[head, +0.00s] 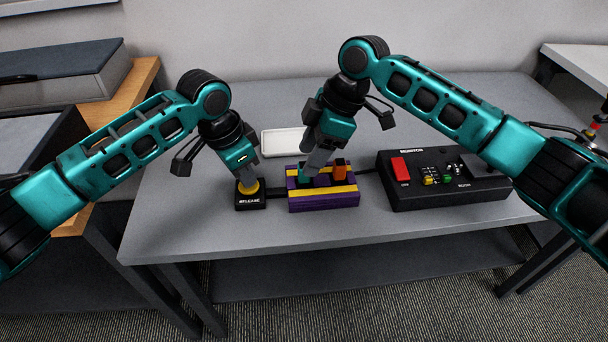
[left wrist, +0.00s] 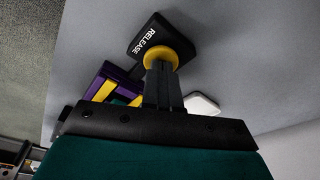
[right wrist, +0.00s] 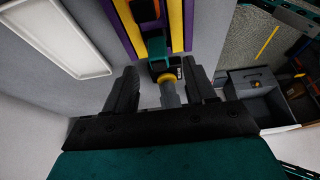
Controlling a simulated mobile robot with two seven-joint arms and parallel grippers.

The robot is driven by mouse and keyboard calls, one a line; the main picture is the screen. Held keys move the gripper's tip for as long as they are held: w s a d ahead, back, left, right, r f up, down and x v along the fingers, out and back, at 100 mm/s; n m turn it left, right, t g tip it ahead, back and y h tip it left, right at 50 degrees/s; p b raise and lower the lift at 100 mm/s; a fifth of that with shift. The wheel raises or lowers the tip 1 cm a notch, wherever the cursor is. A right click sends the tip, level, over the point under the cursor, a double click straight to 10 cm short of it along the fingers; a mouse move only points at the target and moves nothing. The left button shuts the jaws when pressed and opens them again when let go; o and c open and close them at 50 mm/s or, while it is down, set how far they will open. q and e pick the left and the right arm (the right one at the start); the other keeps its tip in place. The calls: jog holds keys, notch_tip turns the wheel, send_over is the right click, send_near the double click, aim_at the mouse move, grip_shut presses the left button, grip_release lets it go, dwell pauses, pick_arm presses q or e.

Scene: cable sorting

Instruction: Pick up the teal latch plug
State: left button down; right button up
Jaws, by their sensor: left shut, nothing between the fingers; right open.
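The teal latch plug (head: 304,176) sits in the purple and yellow holder (head: 322,203); in the right wrist view the plug (right wrist: 157,48) shows just beyond and between my right gripper's fingertips. My right gripper (head: 311,168) is open over the holder, its fingers on either side of the plug's line. Whether they touch the plug cannot be told. My left gripper (head: 246,184) is shut and empty, its tips on the yellow button (left wrist: 160,57) of the black RELEASE box (head: 251,202). How far the button is pressed cannot be told.
An orange plug (head: 339,172) sits in the holder, right of the teal one. A black control box (head: 443,190) with a red switch stands to the right. A white tray (head: 283,141) lies behind. The table's (head: 180,225) front left is clear.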

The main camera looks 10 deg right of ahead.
aim_at(304, 182)
jog(key=shift+x, duration=2)
grip_shut()
